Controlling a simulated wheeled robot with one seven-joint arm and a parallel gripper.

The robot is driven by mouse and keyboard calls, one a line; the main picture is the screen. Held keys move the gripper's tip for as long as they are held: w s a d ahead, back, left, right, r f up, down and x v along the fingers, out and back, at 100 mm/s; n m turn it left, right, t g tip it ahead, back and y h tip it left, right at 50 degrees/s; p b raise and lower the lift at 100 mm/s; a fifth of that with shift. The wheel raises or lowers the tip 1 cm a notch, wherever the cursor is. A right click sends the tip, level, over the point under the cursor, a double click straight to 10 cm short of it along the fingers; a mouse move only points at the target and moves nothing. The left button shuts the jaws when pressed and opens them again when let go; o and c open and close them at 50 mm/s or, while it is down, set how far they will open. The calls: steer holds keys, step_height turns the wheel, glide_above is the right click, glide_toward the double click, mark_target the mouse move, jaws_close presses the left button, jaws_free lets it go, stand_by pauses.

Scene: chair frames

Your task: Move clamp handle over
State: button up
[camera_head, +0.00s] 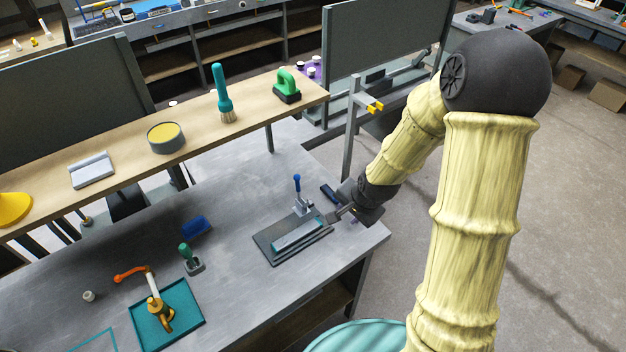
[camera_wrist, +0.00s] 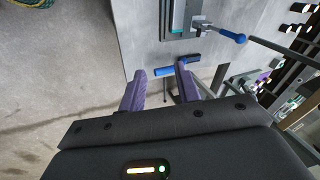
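The clamp has an upright blue handle (camera_head: 297,184) on a grey metal base, at the back of a dark fixture plate (camera_head: 268,248) on the grey workbench. The handle also shows in the wrist view (camera_wrist: 232,36), at the upper right. A light bar with a teal part lies on the plate beside the clamp. My gripper (camera_head: 340,214) is just right of the fixture, apart from the handle. In the wrist view my gripper (camera_wrist: 164,76) has its two purple fingers spread with nothing held between them. The handle is outside that gap.
A small blue and black tool (camera_wrist: 176,67) lies on the bench beyond my fingertips. A green-handled stamp (camera_head: 189,256), a blue block (camera_head: 196,226) and a teal tray (camera_head: 190,293) stand to the left. A wooden shelf (camera_head: 195,136) runs behind, and a post rises at its right.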

steer(key=w+a+f+m+t+y+p, duration=0.25)
steer(key=w+a+f+m+y, duration=0.2)
steer(key=w+a+m, duration=0.45)
steer(key=m+t+p, duration=0.2)
steer(key=m+t, duration=0.2)
steer(key=m, duration=0.8)
glide_toward(299, 178)
steer(key=w, duration=0.1)
steer(key=shift+w+a+f+g+y, duration=0.15)
steer(key=shift+f+g+y, duration=0.1)
steer(key=shift+f, duration=0.05)
steer(key=b+x, duration=0.3)
steer(key=x, duration=0.5)
steer(key=shift+f+b, duration=0.15)
steer(key=shift+b, duration=0.15)
steer(key=c, duration=0.5)
